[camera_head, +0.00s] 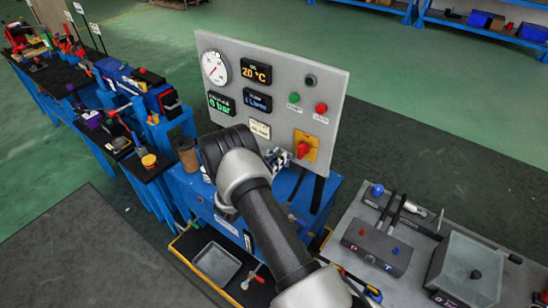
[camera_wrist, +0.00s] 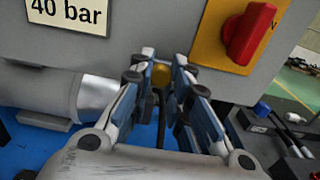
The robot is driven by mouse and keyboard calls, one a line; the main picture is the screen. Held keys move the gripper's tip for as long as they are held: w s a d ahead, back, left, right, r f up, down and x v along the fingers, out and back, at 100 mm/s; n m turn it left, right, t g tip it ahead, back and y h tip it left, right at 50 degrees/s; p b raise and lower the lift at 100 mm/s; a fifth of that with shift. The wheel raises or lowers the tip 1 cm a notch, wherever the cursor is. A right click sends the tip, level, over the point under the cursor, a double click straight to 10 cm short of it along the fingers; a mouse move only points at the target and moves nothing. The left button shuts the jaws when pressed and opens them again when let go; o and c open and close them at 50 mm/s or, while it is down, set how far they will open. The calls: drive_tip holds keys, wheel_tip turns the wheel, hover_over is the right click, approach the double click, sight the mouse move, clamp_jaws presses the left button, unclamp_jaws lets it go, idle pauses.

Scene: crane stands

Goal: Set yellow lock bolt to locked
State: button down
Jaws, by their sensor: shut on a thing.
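My gripper (camera_wrist: 163,67) reaches toward the lower part of the grey control panel (camera_head: 268,98), seen from behind in the wrist view. Its two blue-sided fingers are closed in on a small yellow piece, the yellow lock bolt (camera_wrist: 160,75), which shows between the fingertips. Only a bit of the bolt is visible, so its position, locked or not, cannot be told. In the head view my gripper (camera_head: 280,159) is just left of and below the red rotary switch (camera_head: 304,149); the bolt is hidden there.
The red switch on its yellow plate (camera_wrist: 222,52) is close to the right of my fingers. A grey motor-like cylinder (camera_wrist: 65,92) lies at the left. A grey bench with valve blocks (camera_head: 376,246) stands at the right. Blue benches (camera_head: 98,145) stand at the left.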

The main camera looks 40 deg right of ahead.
drive_tip(key=s, duration=0.1)
drive_tip(key=s+d, duration=0.1)
drive_tip(key=s, duration=0.1)
drive_tip(key=shift+p, duration=0.3)
drive_tip(key=shift+s+d, duration=0.1)
drive_tip(key=shift+s, duration=0.1)
drive_tip(key=c, duration=1.5)
unclamp_jaws()
drive_tip(key=shift+s, duration=0.1)
drive_tip(key=shift+o, duration=0.2)
drive_tip(key=shift+a, duration=0.3)
approach(291, 157)
drive_tip(key=v, duration=0.5)
drive_tip(key=shift+s+a, duration=0.3)
drive_tip(key=shift+s, duration=0.05)
